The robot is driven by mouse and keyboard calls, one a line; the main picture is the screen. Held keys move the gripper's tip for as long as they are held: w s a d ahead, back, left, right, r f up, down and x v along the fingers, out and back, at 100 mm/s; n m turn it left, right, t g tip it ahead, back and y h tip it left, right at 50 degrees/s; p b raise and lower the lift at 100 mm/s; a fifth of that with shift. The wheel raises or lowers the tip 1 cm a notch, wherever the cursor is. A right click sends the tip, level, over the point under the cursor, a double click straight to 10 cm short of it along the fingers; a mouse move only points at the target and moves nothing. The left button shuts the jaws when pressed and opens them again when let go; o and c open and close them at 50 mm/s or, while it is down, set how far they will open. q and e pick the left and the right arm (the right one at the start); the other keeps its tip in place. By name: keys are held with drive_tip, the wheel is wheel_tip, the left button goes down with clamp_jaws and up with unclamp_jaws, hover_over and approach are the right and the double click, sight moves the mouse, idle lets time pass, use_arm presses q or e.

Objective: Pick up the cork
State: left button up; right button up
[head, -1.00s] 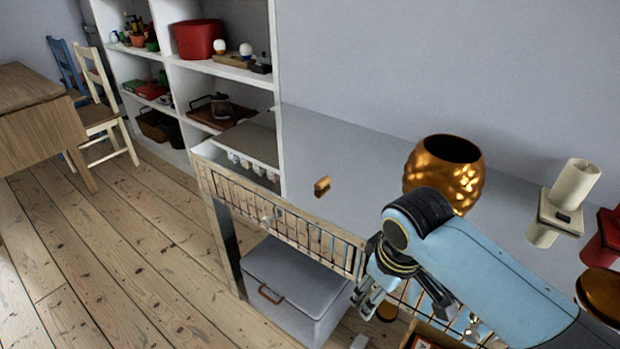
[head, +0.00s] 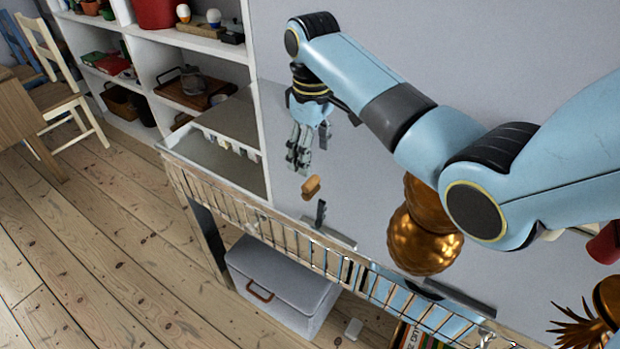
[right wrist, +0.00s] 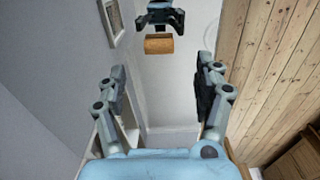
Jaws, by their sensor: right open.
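The cork (head: 311,187) is a small brown cylinder on the smooth grey top in the head view. In the right wrist view the cork (right wrist: 158,45) lies ahead, between the lines of the fingers and beyond their tips. My right gripper (head: 300,158) is open and empty, just above and behind the cork in the head view, apart from it. Its two fingers (right wrist: 160,88) stand wide apart in the wrist view. A dark gripper-like shape (right wrist: 160,14) shows beyond the cork; I cannot tell whether it is a reflection.
A rounded golden vase (head: 425,240) stands to the right, partly behind my right arm. A slatted rail (head: 270,226) runs along the front edge. White shelves (head: 205,45) stand at the left, and a grey box (head: 280,275) sits below.

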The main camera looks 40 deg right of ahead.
sight(313, 181)
wheel_tip(313, 181, down, 2)
drive_tip(key=shift+w+f, duration=0.1)
drive_tip(key=shift+f, duration=0.45)
drive_tip(key=f, duration=0.3)
drive_tip(key=shift+s+f, duration=0.2)
drive_tip(key=shift+f, duration=0.1)
drive_tip(key=shift+w+d+f, duration=0.1)
drive_tip(key=shift+f, duration=0.4)
use_arm(q)
drive_tip(key=shift+f, duration=0.25)
drive_tip(key=shift+s, duration=0.3)
use_arm(e)
drive_tip(key=c, duration=0.8)
